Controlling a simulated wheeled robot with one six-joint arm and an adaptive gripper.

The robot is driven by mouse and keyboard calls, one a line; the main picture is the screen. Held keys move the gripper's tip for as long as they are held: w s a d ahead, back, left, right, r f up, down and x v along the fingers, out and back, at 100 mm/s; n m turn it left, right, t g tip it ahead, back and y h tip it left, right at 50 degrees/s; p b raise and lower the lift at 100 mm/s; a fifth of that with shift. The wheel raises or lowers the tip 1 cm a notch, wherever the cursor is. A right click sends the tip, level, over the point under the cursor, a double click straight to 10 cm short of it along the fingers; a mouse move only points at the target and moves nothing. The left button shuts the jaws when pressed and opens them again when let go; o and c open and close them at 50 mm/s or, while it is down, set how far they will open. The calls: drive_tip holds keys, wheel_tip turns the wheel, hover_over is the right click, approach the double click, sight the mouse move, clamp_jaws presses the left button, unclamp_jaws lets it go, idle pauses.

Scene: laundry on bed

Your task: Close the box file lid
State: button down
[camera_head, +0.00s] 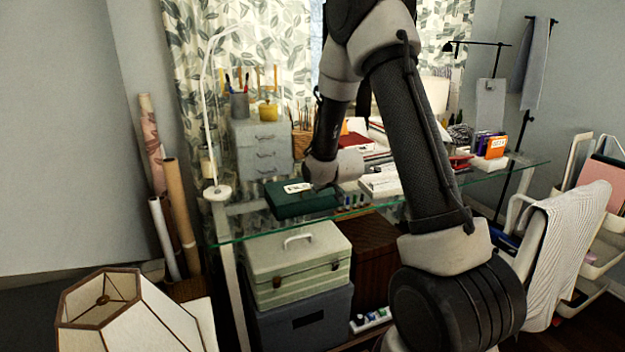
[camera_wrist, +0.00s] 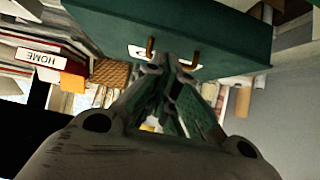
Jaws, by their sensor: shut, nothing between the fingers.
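The green box file (camera_head: 290,207) lies on the glass desk, left of centre in the head view, with a white label (camera_head: 298,187) on its upper side. My gripper is at its right end in the head view, where its fingers are mostly hidden. In the wrist view the box file (camera_wrist: 215,30) fills the top, with brass-coloured fittings and part of the label near the fingertips. My gripper (camera_wrist: 168,66) is shut with nothing held; its tips are at or very near the green face. I cannot tell whether they touch it, or the lid's exact angle.
The glass desk (camera_head: 262,228) also bears grey drawers (camera_head: 262,150) behind the box file, a white lamp (camera_head: 217,192) to its left, and papers and books to its right. A pale green case (camera_head: 298,266) stands below the desk.

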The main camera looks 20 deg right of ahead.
drive_tip(key=shift+s+f, duration=0.25)
drive_tip(key=shift+f, duration=0.65)
drive_tip(key=shift+r, duration=0.1)
